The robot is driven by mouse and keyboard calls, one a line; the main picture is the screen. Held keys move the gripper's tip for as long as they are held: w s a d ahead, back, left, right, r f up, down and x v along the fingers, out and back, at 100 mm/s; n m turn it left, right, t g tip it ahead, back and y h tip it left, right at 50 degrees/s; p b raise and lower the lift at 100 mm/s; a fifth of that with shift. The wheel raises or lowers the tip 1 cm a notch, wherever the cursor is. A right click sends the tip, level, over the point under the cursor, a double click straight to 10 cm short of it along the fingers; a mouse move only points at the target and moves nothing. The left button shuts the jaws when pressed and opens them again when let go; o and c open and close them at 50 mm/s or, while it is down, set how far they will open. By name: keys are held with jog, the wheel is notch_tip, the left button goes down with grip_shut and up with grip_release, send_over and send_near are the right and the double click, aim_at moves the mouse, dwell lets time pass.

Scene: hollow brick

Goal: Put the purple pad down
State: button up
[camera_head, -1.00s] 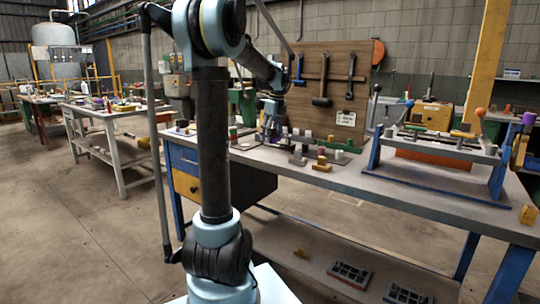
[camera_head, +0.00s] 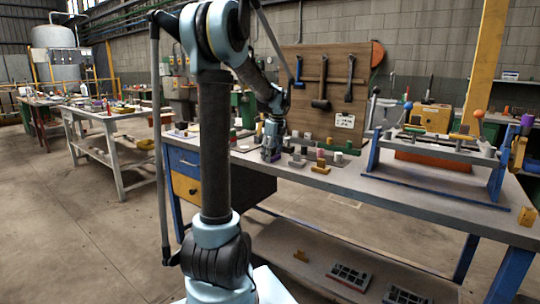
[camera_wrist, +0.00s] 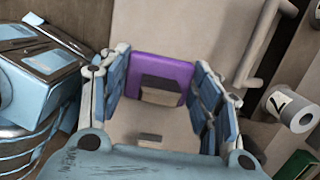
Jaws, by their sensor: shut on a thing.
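The purple pad (camera_wrist: 160,65) shows in the wrist view between the blue-lined fingers of my gripper (camera_wrist: 162,82). The fingers are shut on it from both sides. A small grey-brown block shape shows in front of the pad's purple face; I cannot tell whether it is part of the pad. In the head view my gripper (camera_head: 270,143) is low over the workbench (camera_head: 420,190), among small parts. The pad is too small there to make out clearly, and I cannot tell whether it touches the bench top.
A blue-legged fixture (camera_head: 440,145) stands further right. A wooden tool board (camera_head: 322,90) rises behind.

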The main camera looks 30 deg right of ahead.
aim_at(274, 156)
jog(key=o, duration=0.9)
jog(key=shift+o, duration=0.2)
notch_tip(274, 156, up, 12)
jog(key=s, duration=0.1)
jog(key=shift+s+d, duration=0.25)
jog(key=shift+s, duration=0.05)
jog(key=s+a+f+n, duration=0.2)
jog(key=a+n, duration=0.3)
jog(key=a, duration=0.4)
jog(key=s+a+f+n, duration=0.2)
jog(key=a+n, duration=0.3)
jog(key=a, duration=0.4)
jog(key=s+a+f+n, duration=0.25)
jog(key=a+n, duration=0.25)
jog(key=a, duration=0.4)
jog(key=s+a+f+n, duration=1.4)
jog(key=s+f+n, duration=0.1)
jog(key=f+n, duration=0.1)
jog(key=shift+s+f+n+t+h, duration=0.15)
jog(key=shift+f+n+t+h, duration=0.2)
jog(key=shift+f, duration=0.5)
